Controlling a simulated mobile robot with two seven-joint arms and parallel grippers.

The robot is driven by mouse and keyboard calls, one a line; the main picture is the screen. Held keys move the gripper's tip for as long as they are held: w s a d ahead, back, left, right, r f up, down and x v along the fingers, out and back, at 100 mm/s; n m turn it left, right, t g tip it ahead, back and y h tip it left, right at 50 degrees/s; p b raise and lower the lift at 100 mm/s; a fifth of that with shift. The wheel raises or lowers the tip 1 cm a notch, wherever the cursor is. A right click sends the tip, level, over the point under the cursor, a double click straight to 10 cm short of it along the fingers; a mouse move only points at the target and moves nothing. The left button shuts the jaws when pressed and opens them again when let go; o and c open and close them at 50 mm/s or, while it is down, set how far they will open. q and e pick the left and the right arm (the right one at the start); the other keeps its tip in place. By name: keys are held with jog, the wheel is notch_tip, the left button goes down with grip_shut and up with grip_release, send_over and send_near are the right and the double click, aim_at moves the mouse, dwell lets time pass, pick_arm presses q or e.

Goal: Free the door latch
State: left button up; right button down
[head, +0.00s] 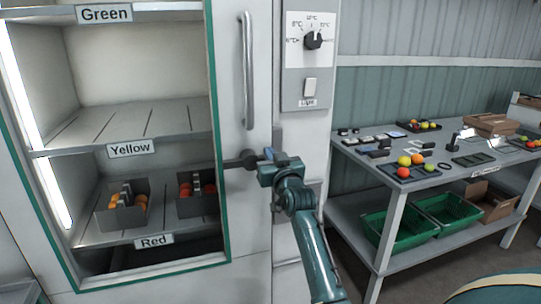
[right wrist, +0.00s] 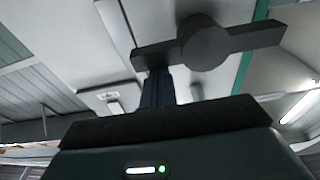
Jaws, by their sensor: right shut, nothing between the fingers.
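The door latch (head: 244,159) is a dark bar with a round hub on the white door, below the long vertical handle (head: 248,70). The bar lies nearly level across the door's right edge. In the right wrist view the latch (right wrist: 205,46) shows close up, its two arms spreading from the hub. My right gripper (head: 268,156) is at the latch's right end. Its shut fingers (right wrist: 157,87) overlap that end in the wrist view, with nothing between them. I cannot tell whether they touch the bar. My left gripper is not in view.
The cabinet's glass shows shelves labelled Green, Yellow and Red; two dark crates (head: 122,214) stand on the lowest. A dial and light switch panel (head: 307,62) is right of the door. A table (head: 440,178) with tomatoes and trays stands at the right, green crates (head: 398,231) beneath.

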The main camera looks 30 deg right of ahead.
pick_arm(q)
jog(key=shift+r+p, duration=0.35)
jog(key=shift+p, duration=0.1)
pick_arm(e)
jog(key=shift+d+f+m+h, duration=0.15)
jog(key=shift+f+m+h, duration=0.2)
jog(key=shift+m, duration=0.65)
pick_arm(q)
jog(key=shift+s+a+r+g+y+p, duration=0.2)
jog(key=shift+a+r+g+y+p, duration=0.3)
jog(key=shift+p, duration=1.45)
pick_arm(e)
jog(key=shift+a+f+m+g+h, duration=0.15)
jog(key=shift+f+m, duration=0.5)
jog(key=shift+m, duration=1)
jog(key=shift+f+m+g+h, duration=0.3)
jog(key=shift+f+m, duration=0.4)
jog(key=shift+m, duration=0.9)
jog(key=shift+a+f+m+g+h, duration=0.15)
jog(key=shift+f+m, duration=0.5)
jog(key=shift+m, duration=1)
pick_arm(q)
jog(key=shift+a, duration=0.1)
pick_arm(e)
jog(key=shift+f, duration=0.1)
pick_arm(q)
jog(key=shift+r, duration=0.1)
